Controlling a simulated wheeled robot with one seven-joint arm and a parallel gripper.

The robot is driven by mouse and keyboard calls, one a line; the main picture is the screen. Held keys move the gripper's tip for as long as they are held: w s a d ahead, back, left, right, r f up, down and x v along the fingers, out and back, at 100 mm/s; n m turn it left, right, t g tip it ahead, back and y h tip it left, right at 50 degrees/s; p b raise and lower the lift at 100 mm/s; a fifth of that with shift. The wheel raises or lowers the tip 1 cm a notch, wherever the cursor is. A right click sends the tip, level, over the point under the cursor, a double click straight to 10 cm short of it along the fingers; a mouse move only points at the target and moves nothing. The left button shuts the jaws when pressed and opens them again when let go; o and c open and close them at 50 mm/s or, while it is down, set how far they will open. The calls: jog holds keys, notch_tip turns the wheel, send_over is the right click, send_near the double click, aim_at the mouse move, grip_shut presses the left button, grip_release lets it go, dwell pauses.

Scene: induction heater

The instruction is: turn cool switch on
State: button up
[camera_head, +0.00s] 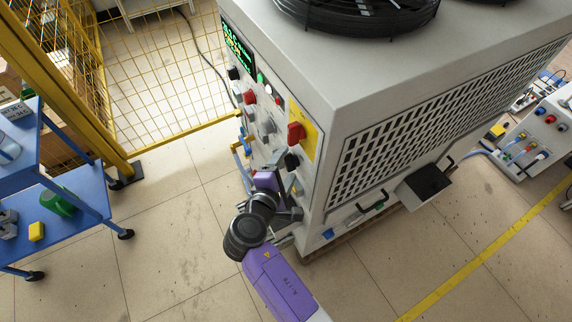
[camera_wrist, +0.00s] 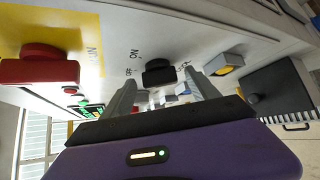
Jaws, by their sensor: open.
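The induction heater (camera_head: 325,80) is a large light-grey cabinet with a control panel on its left face. In the wrist view a black rotary switch (camera_wrist: 159,72), with ON and OFF lettering beside it, sits ahead of my gripper (camera_wrist: 163,92). It also shows in the head view (camera_head: 292,161). My gripper is open, with one finger to each side of the switch in the wrist view. Whether the fingers touch it I cannot tell. In the head view my gripper (camera_head: 282,178) is close to the panel.
A red main switch (camera_head: 296,132) on a yellow plate is close to the black switch, left of it in the wrist view (camera_wrist: 40,68). Several knobs and a green display (camera_head: 238,48) are farther along. A blue cart (camera_head: 75,190) and yellow fence (camera_head: 60,80) stand left.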

jog(key=shift+w, duration=0.1)
jog(key=c, duration=1.4)
jog(key=shift+o, duration=0.2)
jog(key=shift+f, duration=0.1)
